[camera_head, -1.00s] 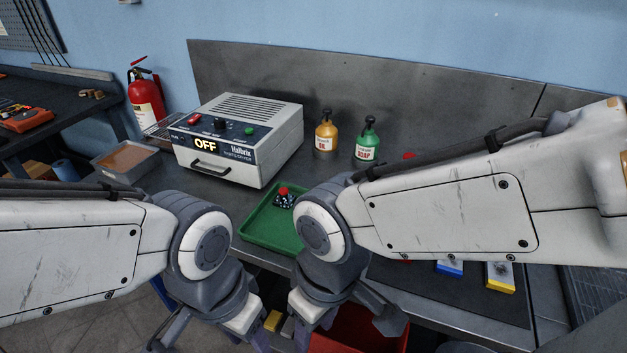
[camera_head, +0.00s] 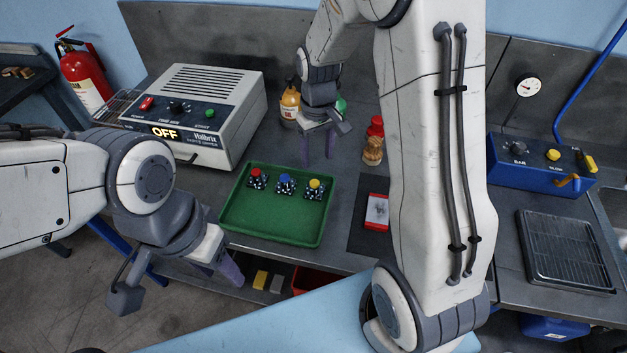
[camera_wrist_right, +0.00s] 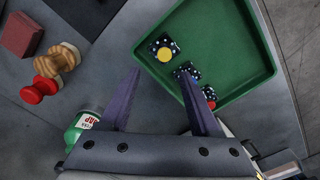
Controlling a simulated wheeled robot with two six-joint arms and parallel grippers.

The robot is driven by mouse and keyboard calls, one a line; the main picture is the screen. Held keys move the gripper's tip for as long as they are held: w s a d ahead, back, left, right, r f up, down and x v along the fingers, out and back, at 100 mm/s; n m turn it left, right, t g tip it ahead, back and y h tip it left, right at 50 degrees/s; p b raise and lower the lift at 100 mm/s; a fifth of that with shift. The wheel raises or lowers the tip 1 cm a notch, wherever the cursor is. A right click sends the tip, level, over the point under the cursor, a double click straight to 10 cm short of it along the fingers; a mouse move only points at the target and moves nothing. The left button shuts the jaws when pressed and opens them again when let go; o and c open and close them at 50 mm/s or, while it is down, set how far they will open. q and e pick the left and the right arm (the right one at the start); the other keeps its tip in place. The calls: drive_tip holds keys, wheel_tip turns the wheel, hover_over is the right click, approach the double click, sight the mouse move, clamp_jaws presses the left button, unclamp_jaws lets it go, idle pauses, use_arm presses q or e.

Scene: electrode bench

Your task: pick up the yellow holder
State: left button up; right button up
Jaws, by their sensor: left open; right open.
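The yellow holder (camera_head: 314,188), a small dark speckled block with a yellow knob, stands at the right of a row in the green tray (camera_head: 262,231). A blue-knobbed holder (camera_head: 285,186) and a red-knobbed one (camera_head: 257,178) stand to its left. My right gripper (camera_head: 318,155) is open and empty, behind and above the row. In the right wrist view the yellow holder (camera_wrist_right: 164,48) shows just past the spread fingertips (camera_wrist_right: 160,73), not between them. My left gripper (camera_head: 214,272) is open and empty at the front left of the tray.
A grey box reading OFF (camera_head: 206,110) stands left of the tray. Orange (camera_head: 290,105) and green (camera_wrist_right: 84,128) bottles stand behind the tray. A blue gauge box (camera_head: 540,165) is further right.

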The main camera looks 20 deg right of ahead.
hover_over(315, 182)
drive_tip(key=f, duration=0.4)
drive_tip(key=shift+d+f, duration=0.2)
drive_tip(key=shift+d, duration=0.05)
drive_tip(key=shift+a+f+p, duration=0.15)
drive_tip(key=shift+f+p, duration=0.45)
drive_tip(key=shift+f, duration=0.75)
drive_tip(key=shift+a+f+p, duration=0.15)
drive_tip(key=shift+f+p, duration=0.4)
drive_tip(key=shift+f, duration=0.75)
clamp_jaws()
